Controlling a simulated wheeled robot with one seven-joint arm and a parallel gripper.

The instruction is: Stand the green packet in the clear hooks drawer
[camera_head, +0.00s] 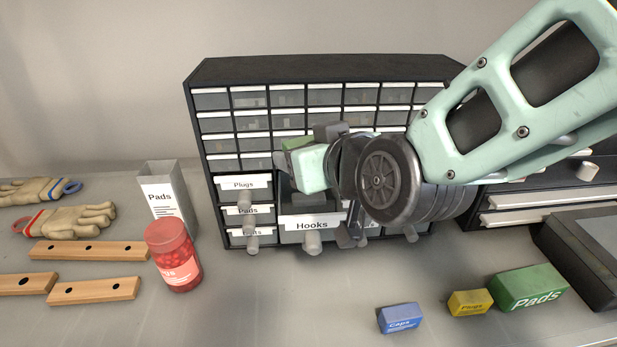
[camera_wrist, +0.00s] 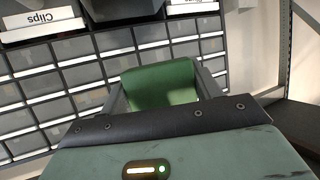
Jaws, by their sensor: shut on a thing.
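The green packet (camera_head: 297,143) shows as a small green patch beside the pale mint hand in the head view, mostly hidden. In the wrist view the green packet (camera_wrist: 160,85) sits between the two fingers of my gripper (camera_wrist: 160,88), which is shut on it. The hooks drawer (camera_head: 312,224) is pulled out from the middle of the cabinet, with its white label facing front and a dark interior. My gripper and the packet are above the drawer in the head view. Whether the packet reaches into it cannot be told.
The Plugs drawer (camera_head: 243,184) and other labelled drawers flank the hooks drawer. A grey Pads container (camera_head: 165,190) and red jar (camera_head: 174,255) stand left. A blue Caps box (camera_head: 400,318), yellow box (camera_head: 469,303) and green Pads box (camera_head: 530,288) lie front right. Bare worktop lies front centre.

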